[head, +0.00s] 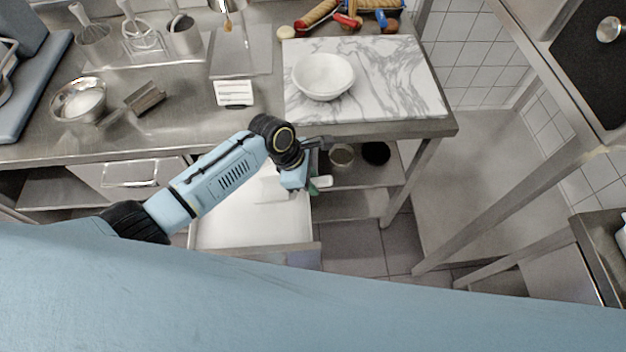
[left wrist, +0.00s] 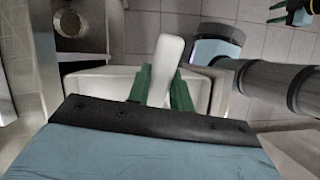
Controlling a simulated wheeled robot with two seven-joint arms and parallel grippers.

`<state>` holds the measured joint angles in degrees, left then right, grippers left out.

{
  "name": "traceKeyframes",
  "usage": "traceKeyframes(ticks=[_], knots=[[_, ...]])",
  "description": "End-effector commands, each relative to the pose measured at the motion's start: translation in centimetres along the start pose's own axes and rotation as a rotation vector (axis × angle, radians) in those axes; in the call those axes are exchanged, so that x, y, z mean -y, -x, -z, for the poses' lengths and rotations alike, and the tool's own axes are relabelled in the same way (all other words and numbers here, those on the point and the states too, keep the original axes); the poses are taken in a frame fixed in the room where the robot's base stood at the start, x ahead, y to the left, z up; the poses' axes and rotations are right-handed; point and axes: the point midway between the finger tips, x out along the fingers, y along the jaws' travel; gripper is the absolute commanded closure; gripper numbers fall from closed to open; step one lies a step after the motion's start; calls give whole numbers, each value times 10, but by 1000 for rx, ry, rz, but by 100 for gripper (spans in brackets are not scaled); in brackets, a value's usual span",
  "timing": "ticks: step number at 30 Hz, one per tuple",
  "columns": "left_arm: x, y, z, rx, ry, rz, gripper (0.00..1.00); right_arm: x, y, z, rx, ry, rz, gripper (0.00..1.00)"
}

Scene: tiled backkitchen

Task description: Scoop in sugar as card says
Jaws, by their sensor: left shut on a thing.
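My left gripper (head: 312,184) is over the open drawer (head: 255,232), below the counter's front edge. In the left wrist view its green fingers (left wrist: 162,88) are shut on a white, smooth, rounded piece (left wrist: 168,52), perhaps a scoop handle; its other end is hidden. A small white part of it shows in the head view (head: 323,181). A white bowl (head: 323,77) stands on the marble board (head: 400,80). A white card with dark lines (head: 234,93) stands left of the board; its text is unreadable. My right gripper (left wrist: 280,12) shows small in the left wrist view, fingers apart. Sugar cannot be identified.
Round containers (head: 341,156) sit on the shelf under the board. Tiled floor is clear right of the drawer.

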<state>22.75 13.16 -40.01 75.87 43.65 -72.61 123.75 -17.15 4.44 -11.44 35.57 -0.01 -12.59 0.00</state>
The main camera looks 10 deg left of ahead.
Motion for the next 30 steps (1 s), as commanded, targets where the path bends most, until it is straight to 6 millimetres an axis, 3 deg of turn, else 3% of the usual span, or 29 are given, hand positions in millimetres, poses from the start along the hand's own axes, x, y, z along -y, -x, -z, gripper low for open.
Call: traceKeyframes(ticks=[15, 30], knots=[[0, -32, 19, 7, 0, -1, 100, 1, -45, -5, 1, 0, 0, 66], [0, -45, 33, -11, 0, 0, 100, -1, -46, -5, 2, 1, -2, 66]])
